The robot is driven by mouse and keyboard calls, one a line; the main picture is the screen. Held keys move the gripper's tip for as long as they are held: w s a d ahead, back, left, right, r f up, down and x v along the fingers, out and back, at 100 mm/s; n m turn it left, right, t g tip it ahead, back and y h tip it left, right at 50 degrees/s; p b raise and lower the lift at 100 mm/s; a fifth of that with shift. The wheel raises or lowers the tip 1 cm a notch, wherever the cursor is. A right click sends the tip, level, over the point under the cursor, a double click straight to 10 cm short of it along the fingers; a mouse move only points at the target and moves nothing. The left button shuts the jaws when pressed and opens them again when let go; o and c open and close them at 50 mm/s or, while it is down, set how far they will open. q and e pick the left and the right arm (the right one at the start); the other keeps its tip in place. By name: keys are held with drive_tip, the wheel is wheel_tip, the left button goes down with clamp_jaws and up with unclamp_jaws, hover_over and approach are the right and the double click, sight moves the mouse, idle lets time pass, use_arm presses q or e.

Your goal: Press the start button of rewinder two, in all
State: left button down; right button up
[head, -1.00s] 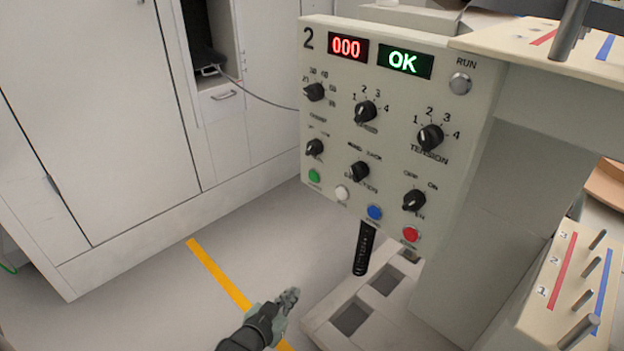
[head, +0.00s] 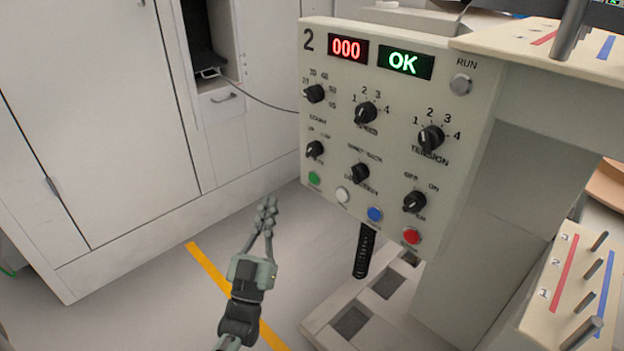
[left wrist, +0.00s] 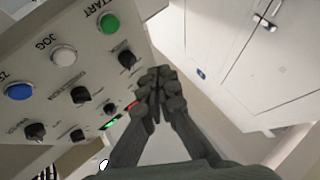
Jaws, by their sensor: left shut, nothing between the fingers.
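The control panel of rewinder two (head: 400,90) bears a "2", a red "000" display (head: 347,48) and a green "OK" display (head: 405,62). Its green button (head: 314,178) is at the lower left, and in the left wrist view the green button (left wrist: 109,23) is labelled START. My left gripper (head: 267,204) is shut and empty, in front of the cabinet, to the left of and below the green button, apart from the panel. In the left wrist view its fingertips (left wrist: 158,80) meet beside the panel. My right gripper is not in view.
White (head: 342,194), blue (head: 375,214) and red (head: 411,236) buttons sit in a row right of the green one. Several black knobs stick out above them. A peg block (head: 560,265) is at the lower right. Open floor lies left of the panel.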

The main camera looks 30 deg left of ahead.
sight(313, 179)
use_arm(q)
drive_tip(key=shift+w, duration=0.1)
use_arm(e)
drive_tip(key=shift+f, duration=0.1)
use_arm(q)
drive_tip(key=w+d+b, duration=0.3)
drive_tip(key=w, duration=0.5)
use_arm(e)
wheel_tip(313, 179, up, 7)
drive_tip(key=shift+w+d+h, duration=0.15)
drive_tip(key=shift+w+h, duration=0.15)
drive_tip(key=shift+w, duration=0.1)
use_arm(q)
drive_tip(key=shift+w, duration=0.15)
idle(0.6)
drive_tip(key=shift+w+d, duration=0.2)
drive_tip(key=shift+w, duration=0.1)
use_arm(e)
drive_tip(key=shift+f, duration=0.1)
